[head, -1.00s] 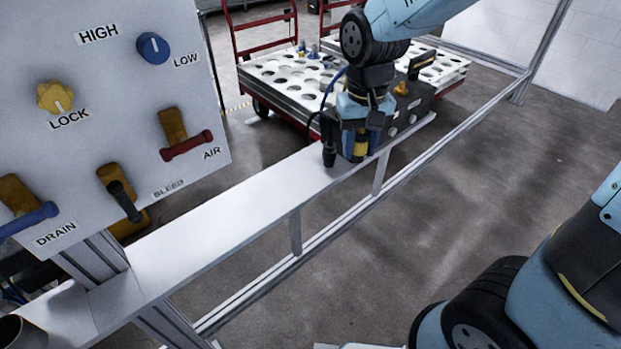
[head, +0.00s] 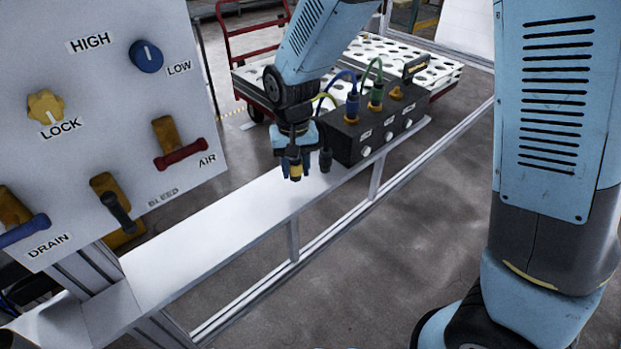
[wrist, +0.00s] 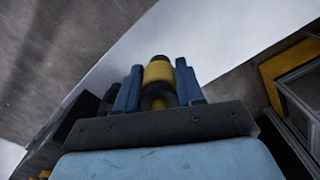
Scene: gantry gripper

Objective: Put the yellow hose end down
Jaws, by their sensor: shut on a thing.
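The yellow hose end (head: 295,170) is in my gripper (head: 294,165), above the white shelf (head: 225,218), left of the black box. In the wrist view my gripper's two blue fingers (wrist: 158,88) are shut on the yellow and black hose end (wrist: 158,72). A thin yellow hose (head: 325,97) shows behind my gripper in the head view. The gap between the hose end and the shelf is too small to judge.
The black box (head: 365,130) on the shelf carries a blue hose end (head: 352,104) and a green hose end (head: 376,94). A black connector (head: 325,158) stands beside its left end. A panel (head: 110,60) with valves stands at the left. The shelf between is clear.

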